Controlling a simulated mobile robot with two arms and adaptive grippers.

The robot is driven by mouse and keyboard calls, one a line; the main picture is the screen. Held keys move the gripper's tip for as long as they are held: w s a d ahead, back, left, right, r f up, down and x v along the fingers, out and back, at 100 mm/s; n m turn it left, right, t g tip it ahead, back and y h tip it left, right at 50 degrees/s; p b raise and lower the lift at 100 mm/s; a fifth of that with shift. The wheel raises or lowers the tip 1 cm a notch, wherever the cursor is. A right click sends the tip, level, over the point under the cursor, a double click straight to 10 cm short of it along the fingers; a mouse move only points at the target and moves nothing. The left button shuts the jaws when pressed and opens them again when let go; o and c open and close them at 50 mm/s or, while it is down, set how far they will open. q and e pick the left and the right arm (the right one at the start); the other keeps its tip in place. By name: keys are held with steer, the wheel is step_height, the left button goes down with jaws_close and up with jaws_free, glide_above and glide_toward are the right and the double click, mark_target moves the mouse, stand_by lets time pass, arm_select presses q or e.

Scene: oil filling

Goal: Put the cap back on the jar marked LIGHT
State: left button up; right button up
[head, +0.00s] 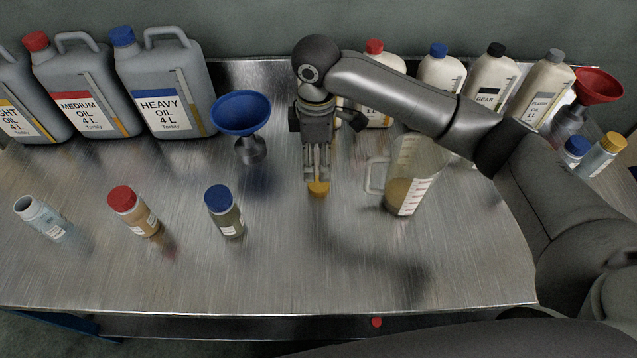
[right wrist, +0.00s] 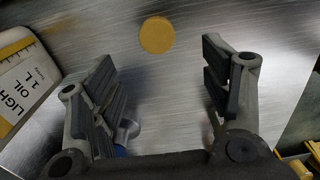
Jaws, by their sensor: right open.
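A yellow cap (head: 318,188) lies on the metal bench, and it also shows in the right wrist view (right wrist: 157,35). My right gripper (head: 317,168) points down just above and behind the cap in the head view. In the right wrist view its fingers (right wrist: 165,85) are spread and empty, with the cap beyond the tips, between their lines. An open, seemingly empty jar (head: 40,217) without a cap stands at the left of the bench; its label is too small to read. My left gripper is not in view.
Jars with a red cap (head: 134,211) and a blue cap (head: 224,211) stand left of my gripper. A blue funnel (head: 241,115) is behind them. A measuring jug (head: 408,180) with amber liquid is close on the right. Oil cans and bottles line the back. The front bench is clear.

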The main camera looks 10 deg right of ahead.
glide_above(319, 184)
steer(key=f, duration=0.4)
steer(key=shift+s+a+f, duration=0.1)
steer(key=shift+a+f, duration=0.05)
steer(key=shift+a, duration=0.1)
steer(key=shift+f, duration=0.15)
steer(key=f, duration=0.3)
steer(key=f+p, duration=0.1)
steer(key=f, duration=0.1)
steer(key=shift+w+d, duration=0.2)
steer(key=shift+d, duration=0.05)
steer(key=c, duration=0.8)
